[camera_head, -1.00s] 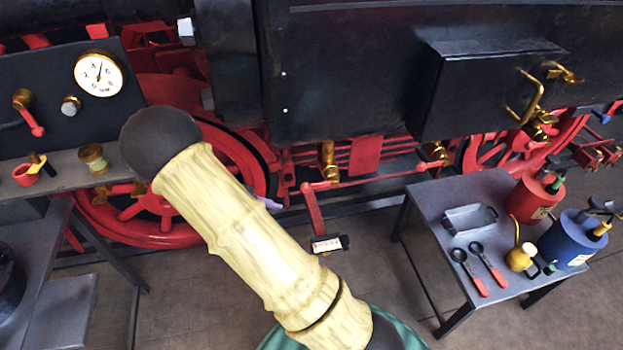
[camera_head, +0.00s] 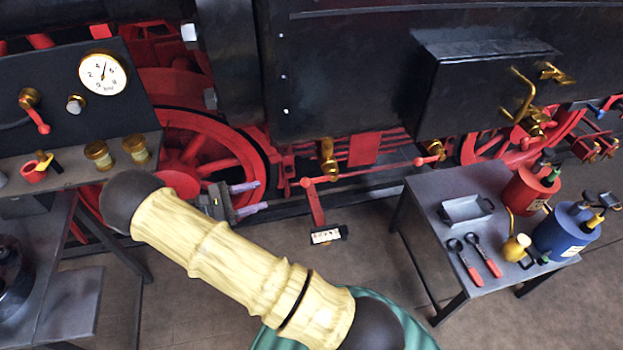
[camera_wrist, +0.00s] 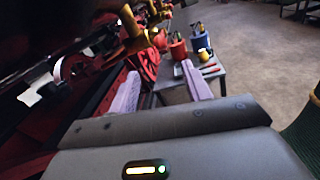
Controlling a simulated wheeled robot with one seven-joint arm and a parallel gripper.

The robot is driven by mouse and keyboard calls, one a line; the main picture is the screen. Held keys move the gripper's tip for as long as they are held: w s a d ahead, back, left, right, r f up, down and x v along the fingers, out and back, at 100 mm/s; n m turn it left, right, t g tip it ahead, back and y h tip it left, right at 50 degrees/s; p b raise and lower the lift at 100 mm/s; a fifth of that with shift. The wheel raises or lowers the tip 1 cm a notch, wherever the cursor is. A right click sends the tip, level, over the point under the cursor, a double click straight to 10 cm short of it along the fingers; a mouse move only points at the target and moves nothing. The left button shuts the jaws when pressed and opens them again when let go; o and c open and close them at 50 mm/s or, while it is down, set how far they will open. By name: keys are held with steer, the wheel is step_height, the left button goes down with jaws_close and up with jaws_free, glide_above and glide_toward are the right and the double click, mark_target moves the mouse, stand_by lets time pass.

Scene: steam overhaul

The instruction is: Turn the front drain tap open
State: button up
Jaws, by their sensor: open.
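Two brass taps hang under the black engine body in the head view: a left one (camera_head: 328,160) and a right one (camera_head: 432,151). I cannot tell which is the front drain tap. A red lever (camera_head: 314,202) slants down beside the left tap, with a small white label (camera_head: 327,235) below it. My gripper (camera_head: 261,195) is open and empty, left of the lever and taps and apart from them. Its two lilac fingers also show spread in the wrist view (camera_wrist: 160,70). Blurred brass fittings (camera_wrist: 132,35) show beyond and above the left finger there.
A grey table (camera_head: 425,205) at right holds a red can (camera_head: 530,190), a blue can (camera_head: 566,235), a tray (camera_head: 466,210) and red-handled tools. A gauge panel (camera_head: 60,95) and shelf stand at left. Red wheels (camera_head: 190,160) lie behind my gripper. Floor between is clear.

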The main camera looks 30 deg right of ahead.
mark_target(310, 181)
steer(key=s+d+p, duration=0.1)
steer(key=d+p, duration=0.1)
steer(key=d, duration=0.3)
steer(key=d+p, duration=0.2)
steer(key=d, duration=0.3)
steer(key=s+d+p, duration=0.1)
steer(key=d+p, duration=0.1)
steer(key=d, duration=0.3)
steer(key=shift+s+d+r+p, duration=0.15)
steer(key=shift+s+p, duration=0.15)
steer(key=shift+p, duration=0.1)
steer(key=shift+d, duration=0.35)
jaws_close()
